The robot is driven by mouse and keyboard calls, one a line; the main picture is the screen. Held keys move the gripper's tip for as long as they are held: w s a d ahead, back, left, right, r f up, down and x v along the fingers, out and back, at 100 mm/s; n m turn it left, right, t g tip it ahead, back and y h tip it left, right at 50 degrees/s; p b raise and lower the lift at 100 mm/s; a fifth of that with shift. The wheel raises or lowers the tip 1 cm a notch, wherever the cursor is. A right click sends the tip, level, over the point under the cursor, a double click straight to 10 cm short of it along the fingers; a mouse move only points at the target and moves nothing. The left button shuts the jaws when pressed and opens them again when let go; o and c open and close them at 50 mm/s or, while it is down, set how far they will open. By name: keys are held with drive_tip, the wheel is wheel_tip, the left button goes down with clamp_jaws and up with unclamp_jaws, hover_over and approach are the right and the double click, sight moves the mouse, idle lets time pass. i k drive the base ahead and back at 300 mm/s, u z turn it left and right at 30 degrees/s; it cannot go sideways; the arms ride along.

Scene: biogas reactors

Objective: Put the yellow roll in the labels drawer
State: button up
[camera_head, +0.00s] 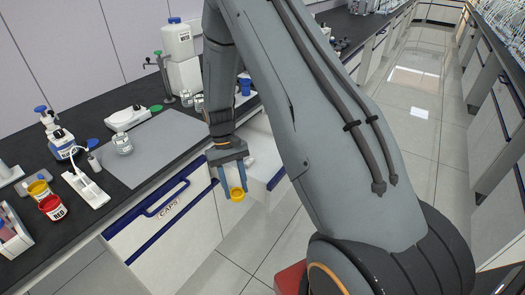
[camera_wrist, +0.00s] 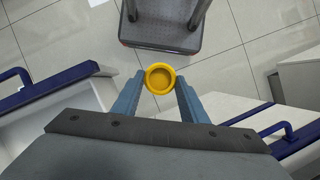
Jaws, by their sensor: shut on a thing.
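The yellow roll (camera_head: 237,194) is a short ring held low in the air in front of the bench. My gripper (camera_head: 232,188) points down and is shut on it. In the wrist view, the yellow roll (camera_wrist: 160,79) sits between the fingertips of my gripper (camera_wrist: 160,86), with floor tiles below. A white drawer (camera_head: 268,178) with blue trim stands pulled out just right of the gripper in the head view. My arm hides part of it, and no label on it can be read.
A drawer front marked CAPS (camera_head: 168,207) is left of the gripper. The black bench top (camera_head: 75,225) carries a yellow tub (camera_head: 38,190), a red tub (camera_head: 52,207), a grey mat (camera_head: 150,150) and bottles. The aisle floor (camera_head: 415,100) is clear.

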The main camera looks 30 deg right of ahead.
sight(251, 150)
drive_tip(key=z, duration=0.45)
drive_tip(key=i, duration=1)
drive_tip(key=z, duration=0.05)
